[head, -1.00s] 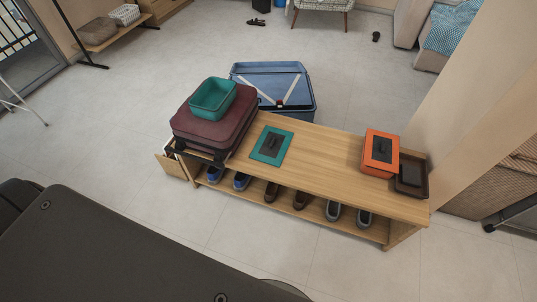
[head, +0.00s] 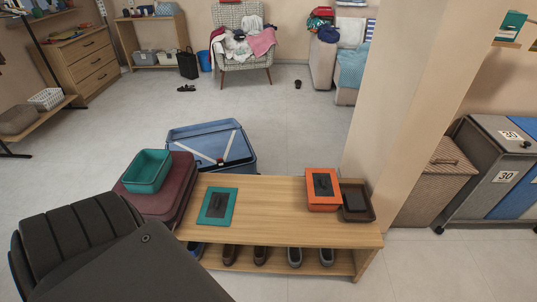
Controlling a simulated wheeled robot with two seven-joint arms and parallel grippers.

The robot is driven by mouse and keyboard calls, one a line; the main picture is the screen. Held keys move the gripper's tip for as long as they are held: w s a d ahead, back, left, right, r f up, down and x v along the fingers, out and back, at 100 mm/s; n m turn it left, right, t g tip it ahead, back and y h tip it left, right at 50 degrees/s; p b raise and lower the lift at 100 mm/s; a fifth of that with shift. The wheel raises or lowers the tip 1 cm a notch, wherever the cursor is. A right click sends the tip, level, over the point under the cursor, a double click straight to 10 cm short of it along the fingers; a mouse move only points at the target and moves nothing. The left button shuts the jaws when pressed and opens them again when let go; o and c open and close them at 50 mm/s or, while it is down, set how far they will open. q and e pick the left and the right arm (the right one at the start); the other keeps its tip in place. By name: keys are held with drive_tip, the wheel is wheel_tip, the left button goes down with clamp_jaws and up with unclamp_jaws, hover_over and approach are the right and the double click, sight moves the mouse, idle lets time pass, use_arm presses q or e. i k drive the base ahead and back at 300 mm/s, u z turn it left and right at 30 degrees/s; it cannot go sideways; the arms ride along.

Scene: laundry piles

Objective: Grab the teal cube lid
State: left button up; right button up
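The teal cube lid (head: 229,209) is a flat teal square with a dark centre panel and handle. It lies flat on the left part of the wooden shoe bench (head: 270,194). A teal open bin (head: 147,168) sits on a maroon suitcase (head: 178,186) at the bench's left end. An orange box (head: 321,203) with a dark panel on top stands at the right end. Neither gripper shows in the head view. A dark part of my own body covers the lower left and hides the bench's left front.
A dark tray (head: 357,216) lies right of the orange box. Several shoes (head: 260,256) sit on the lower shelf. A pillar (head: 385,150) rises at right. The bench top's middle is clear.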

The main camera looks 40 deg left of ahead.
sight(217, 206)
drive_tip(key=z, duration=0.4)
drive_tip(key=i, duration=1.05)
drive_tip(key=u, duration=2.25)
